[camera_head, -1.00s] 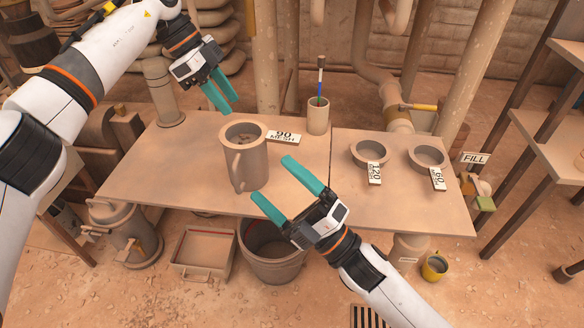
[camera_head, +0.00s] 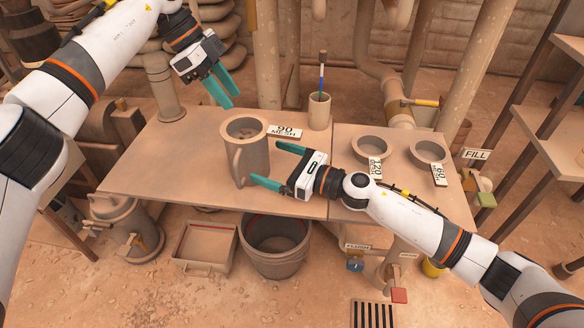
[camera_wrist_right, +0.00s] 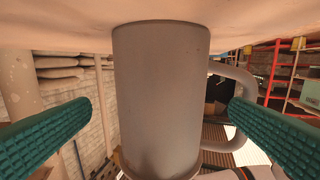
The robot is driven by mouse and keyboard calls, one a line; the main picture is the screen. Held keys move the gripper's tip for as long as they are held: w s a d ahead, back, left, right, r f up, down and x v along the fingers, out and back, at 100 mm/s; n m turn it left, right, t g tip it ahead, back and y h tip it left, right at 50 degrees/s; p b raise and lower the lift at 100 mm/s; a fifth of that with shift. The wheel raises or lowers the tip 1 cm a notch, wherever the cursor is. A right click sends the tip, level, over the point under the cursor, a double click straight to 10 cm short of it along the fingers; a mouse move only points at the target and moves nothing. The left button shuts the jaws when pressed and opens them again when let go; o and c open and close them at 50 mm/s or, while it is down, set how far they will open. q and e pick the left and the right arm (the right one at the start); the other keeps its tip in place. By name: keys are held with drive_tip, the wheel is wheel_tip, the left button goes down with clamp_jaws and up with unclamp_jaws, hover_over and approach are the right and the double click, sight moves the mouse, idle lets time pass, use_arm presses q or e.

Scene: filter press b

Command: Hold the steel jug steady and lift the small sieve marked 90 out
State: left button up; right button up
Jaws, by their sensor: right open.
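The steel jug (camera_head: 256,160) stands upright on the table, with its handle on the front left. The small sieve (camera_head: 245,129) sits in its mouth, and its tag marked 90 MESH (camera_head: 286,131) sticks out to the right. My right gripper (camera_head: 266,163) is open, at the right front of the jug, one finger on either side. In the right wrist view the jug (camera_wrist_right: 160,100) fills the middle between both fingers, with visible gaps; the handle (camera_wrist_right: 240,90) is beside the right finger. My left gripper (camera_head: 232,100) is above and behind the jug, empty, its fingers apart.
Two sieves tagged 120 (camera_head: 372,149) and 60 (camera_head: 428,151) stand on the right of the table (camera_head: 160,175). A cup (camera_head: 319,113) with a brush stands behind the jug. A bucket (camera_head: 275,245) stands below the front edge. The table left of the jug is clear.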

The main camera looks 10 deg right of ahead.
sight(250, 155)
drive_tip(key=x, duration=0.6)
drive_tip(key=shift+w+a, duration=0.15)
drive_tip(key=shift+a, duration=0.1)
drive_tip(key=c, duration=0.9)
drive_tip(key=shift+c, duration=0.2)
